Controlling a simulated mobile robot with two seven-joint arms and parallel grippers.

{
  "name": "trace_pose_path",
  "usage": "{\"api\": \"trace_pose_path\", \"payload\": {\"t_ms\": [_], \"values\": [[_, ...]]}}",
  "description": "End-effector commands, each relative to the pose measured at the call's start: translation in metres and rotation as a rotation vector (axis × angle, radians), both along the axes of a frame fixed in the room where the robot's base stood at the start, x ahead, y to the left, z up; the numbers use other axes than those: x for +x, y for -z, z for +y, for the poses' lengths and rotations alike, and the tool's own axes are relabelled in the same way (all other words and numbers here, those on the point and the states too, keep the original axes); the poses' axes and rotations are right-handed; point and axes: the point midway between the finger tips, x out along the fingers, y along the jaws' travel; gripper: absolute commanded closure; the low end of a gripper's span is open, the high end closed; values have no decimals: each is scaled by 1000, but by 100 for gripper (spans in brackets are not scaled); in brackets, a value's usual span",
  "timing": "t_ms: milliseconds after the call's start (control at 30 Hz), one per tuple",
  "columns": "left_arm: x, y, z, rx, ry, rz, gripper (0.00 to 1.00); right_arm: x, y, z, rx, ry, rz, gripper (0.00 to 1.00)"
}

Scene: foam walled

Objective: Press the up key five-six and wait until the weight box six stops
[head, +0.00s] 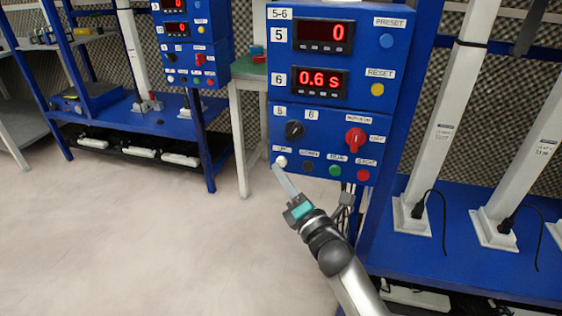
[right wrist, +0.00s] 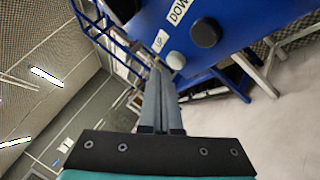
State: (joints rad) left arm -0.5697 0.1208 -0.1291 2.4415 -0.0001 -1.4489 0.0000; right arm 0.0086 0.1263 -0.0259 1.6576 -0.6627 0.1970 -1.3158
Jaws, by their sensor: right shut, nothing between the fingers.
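The blue control panel 5-6 (head: 387,111) stands in the middle of the head view. Its white up key (head: 281,162) is at the lower left of the panel; it also shows in the right wrist view (right wrist: 176,60), by the "UP" label. My right gripper (head: 279,169) is shut and empty, its fingertips right at the up key. In the right wrist view the fingertips (right wrist: 160,70) end close beside the key; I cannot tell whether they touch it. Display 6 (head: 318,83) reads 0.6 s and display 5 (head: 324,35) reads 0. I cannot identify weight box six. My left gripper is not in view.
A black down key (right wrist: 206,32) sits beside the up key, with green (head: 335,170) and red (head: 363,175) buttons further right. A red selector knob (head: 355,139) is above them. White columns (head: 442,130) stand on a blue base at the right. The floor at left is clear.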

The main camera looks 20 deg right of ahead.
Motion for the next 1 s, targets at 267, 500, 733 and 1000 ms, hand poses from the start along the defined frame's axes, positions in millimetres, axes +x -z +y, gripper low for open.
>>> {"api": "trace_pose_path", "payload": {"t_ms": [267,500,733,1000], "values": [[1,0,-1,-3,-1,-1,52,-1,0,1,0,0,0,100],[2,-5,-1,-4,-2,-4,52,-15,0,10,3,-1,2,100],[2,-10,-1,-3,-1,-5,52,-34,0,23,3,0,1,100],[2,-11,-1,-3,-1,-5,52,-43,0,29,-1,0,0,100]]}}
